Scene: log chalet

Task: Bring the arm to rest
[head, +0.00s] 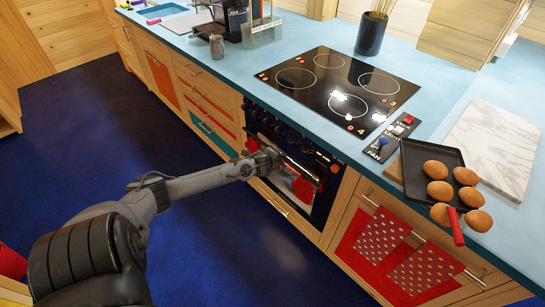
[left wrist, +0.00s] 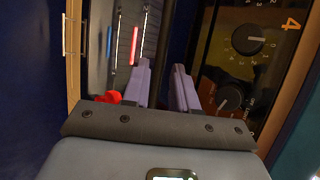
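My left arm comes in from the lower left in the head view. Its gripper (head: 272,157) is at the front of the oven (head: 318,205), just below the row of knobs. In the left wrist view the two purple-grey fingers (left wrist: 162,85) stand apart with a gap between them. I cannot tell whether the fingers touch the oven. My right gripper is not in view.
A black cooktop (head: 340,88) is above the oven. A dark tray (head: 424,165) with several brown rolls and a red handle (head: 456,227) sits on the blue counter, beside a marble board (head: 497,150). The blue floor (head: 215,245) is clear.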

